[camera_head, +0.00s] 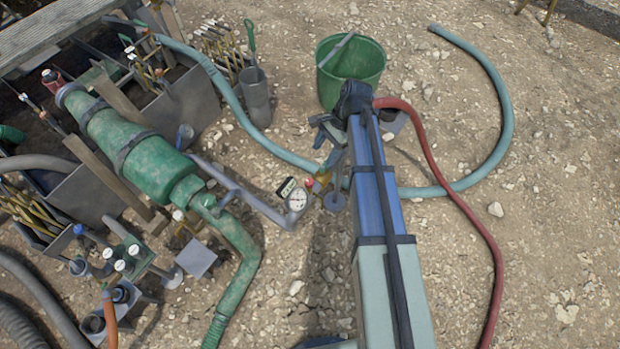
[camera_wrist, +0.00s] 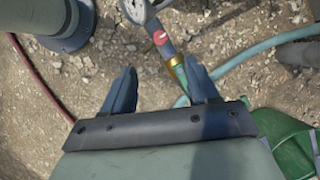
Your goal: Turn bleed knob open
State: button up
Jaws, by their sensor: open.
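The bleed knob (camera_wrist: 160,37) looks like a small red disc with a white mark, on a pipe with a brass fitting (camera_wrist: 175,66), in the wrist view. In the head view, a red spot (camera_head: 310,183) and brass part beside the gauge seem to be the same fitting, partly hidden by my arm. My gripper (camera_wrist: 161,78) is open and empty.
A green bucket (camera_head: 350,66), red hose (camera_head: 468,215) and teal hose (camera_head: 508,110) lie around.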

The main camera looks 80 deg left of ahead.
aim_at(309, 182)
jog(key=shift+m, duration=0.4)
jog(key=x, duration=1.3)
jog(key=shift+d+f, duration=0.1)
jog(key=shift+f, duration=0.3)
jog(key=shift+c, duration=0.3)
jog(key=c, duration=1)
